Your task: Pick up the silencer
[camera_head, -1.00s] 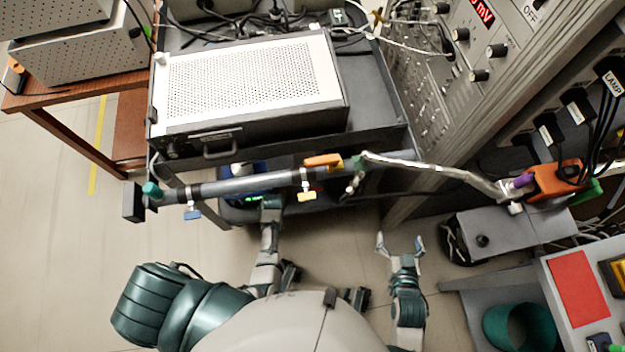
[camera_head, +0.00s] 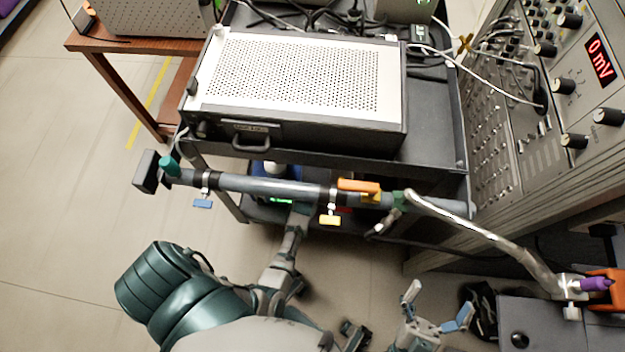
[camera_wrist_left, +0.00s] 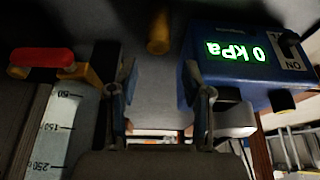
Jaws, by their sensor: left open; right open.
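No part is clearly marked as the silencer, and I cannot tell which one it is. A brass-coloured cylinder (camera_wrist_left: 158,32) stands above and between my left fingers in the left wrist view. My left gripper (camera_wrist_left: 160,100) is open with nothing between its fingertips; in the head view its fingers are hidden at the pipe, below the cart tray. A blue gauge box (camera_wrist_left: 235,62) reading 0 kPa is close by its right finger; its green display (camera_head: 280,200) shows under the pipe in the head view. My right gripper (camera_head: 436,304) is open and empty, low in the picture, clear of objects.
A grey pipe (camera_head: 255,186) with a teal knob (camera_head: 169,166), blue and yellow valves and an orange lever (camera_head: 358,187) crosses the cart front. A metal hose (camera_head: 490,238) runs right. A perforated instrument case (camera_head: 300,75) sits on the tray. Floor is free at left.

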